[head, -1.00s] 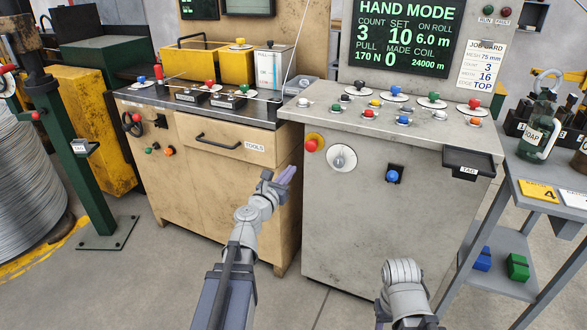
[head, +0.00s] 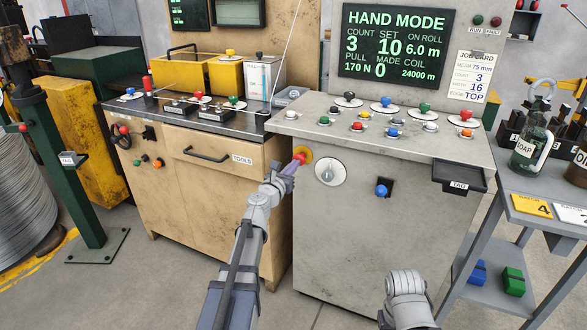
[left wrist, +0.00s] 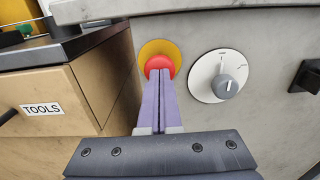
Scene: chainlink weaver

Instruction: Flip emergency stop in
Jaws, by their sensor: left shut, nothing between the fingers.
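The emergency stop is a red mushroom button (head: 299,158) on a yellow round plate (head: 305,153), on the upper left of the grey cabinet's front. It also shows in the left wrist view (left wrist: 158,64). My left gripper (head: 288,169) is shut and empty, its purple fingertips at the button's lower edge. In the left wrist view the fingers (left wrist: 158,82) point straight at the button and overlap its lower part. I cannot tell whether they touch it. My right arm shows at the bottom right; its fingers are not seen.
A rotary dial (head: 331,172) sits right of the button, and a blue button (head: 382,190) further right. The cabinet's countertop edge (left wrist: 230,8) overhangs above the button. The wooden tool cabinet (head: 215,185) stands close on the left. A tag tray (head: 459,180) juts out at the right.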

